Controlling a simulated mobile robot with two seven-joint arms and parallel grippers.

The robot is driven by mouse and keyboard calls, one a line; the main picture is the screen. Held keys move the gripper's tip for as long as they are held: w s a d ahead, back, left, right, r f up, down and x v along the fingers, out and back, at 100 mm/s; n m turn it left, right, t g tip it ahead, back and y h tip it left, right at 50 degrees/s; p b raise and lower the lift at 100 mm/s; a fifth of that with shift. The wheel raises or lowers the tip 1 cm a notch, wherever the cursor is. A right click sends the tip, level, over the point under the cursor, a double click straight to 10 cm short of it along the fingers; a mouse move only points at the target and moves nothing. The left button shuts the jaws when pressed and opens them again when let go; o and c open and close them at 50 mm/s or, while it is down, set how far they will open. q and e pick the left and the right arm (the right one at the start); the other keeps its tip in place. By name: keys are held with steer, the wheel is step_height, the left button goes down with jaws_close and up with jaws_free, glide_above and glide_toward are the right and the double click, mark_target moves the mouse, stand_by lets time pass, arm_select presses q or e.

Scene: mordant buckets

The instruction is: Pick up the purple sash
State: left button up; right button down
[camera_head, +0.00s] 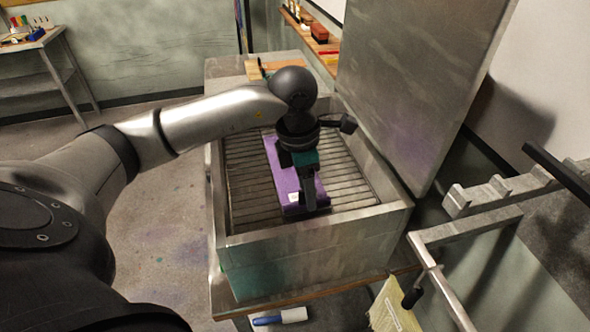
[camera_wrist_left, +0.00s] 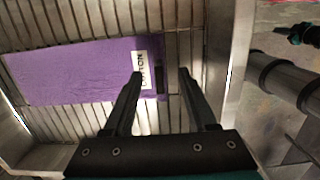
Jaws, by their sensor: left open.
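The purple sash (camera_head: 282,172) lies flat and lengthwise on the slatted floor of a grey stone-like basin (camera_head: 320,232). It also shows in the left wrist view (camera_wrist_left: 70,72), with a white label near one end. My left gripper (camera_head: 309,188) is inside the basin, pointing down over the labelled near end of the sash. In the left wrist view the gripper (camera_wrist_left: 161,74) is open, its fingers apart on either side of that end. I cannot tell whether the fingers touch the sash. Part of the sash is hidden behind the gripper in the head view. My right gripper is not in view.
The basin walls rise around the gripper. A tall grey panel (camera_head: 415,80) stands along the right side. A metal rack (camera_head: 485,215) is at the right. A blue-and-white item (camera_head: 280,316) and a pale yellow cloth (camera_head: 392,308) are in front. A side table (camera_head: 35,45) stands far left.

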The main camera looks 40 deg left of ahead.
arm_select(q)
steer(key=shift+w+f, duration=0.1)
steer(key=shift+f, duration=0.85)
jaws_close()
